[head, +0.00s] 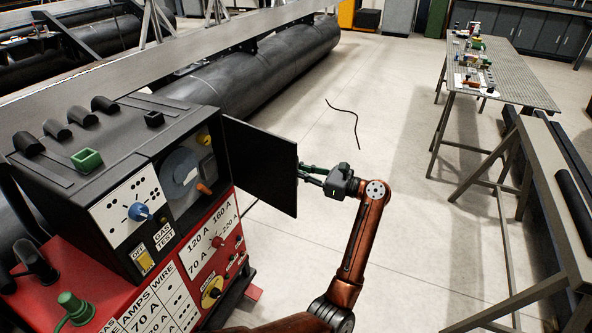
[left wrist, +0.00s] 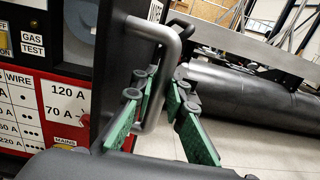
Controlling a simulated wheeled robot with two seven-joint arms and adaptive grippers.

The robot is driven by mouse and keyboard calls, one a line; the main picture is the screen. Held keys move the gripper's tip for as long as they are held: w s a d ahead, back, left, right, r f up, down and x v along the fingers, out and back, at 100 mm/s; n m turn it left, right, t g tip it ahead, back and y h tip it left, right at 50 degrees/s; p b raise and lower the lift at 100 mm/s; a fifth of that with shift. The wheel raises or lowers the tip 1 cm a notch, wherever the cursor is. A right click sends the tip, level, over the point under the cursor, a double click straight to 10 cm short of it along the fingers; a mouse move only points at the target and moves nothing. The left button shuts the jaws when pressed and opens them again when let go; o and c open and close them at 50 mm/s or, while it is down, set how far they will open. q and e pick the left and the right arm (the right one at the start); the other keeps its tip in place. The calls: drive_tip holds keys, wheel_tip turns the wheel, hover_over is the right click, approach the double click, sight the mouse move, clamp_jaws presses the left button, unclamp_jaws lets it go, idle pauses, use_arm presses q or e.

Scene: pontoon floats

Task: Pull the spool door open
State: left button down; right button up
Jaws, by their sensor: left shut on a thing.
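The spool door (head: 260,166) is a black panel on the right side of the welding machine. It stands swung out, and the compartment with the grey spool (head: 181,174) shows. The door also shows edge-on in the left wrist view (left wrist: 113,70). Its grey bar handle (left wrist: 172,48) is between the green finger pads of my left gripper (left wrist: 158,105). In the head view my left gripper (head: 309,174) is at the door's outer face, shut on the handle, which is hard to make out there. My right gripper is not in view.
The machine's black top (head: 92,128) and red front panel (head: 215,242) stand at left. A long black pontoon float (head: 270,70) lies behind. A perforated table (head: 500,75) with small items is at far right. The floor right of the door is clear except for a thin black cable (head: 345,112).

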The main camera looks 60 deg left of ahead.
use_arm(q)
drive_tip(key=c, duration=2)
unclamp_jaws()
drive_tip(key=shift+o, duration=0.2)
drive_tip(key=v, duration=1.2)
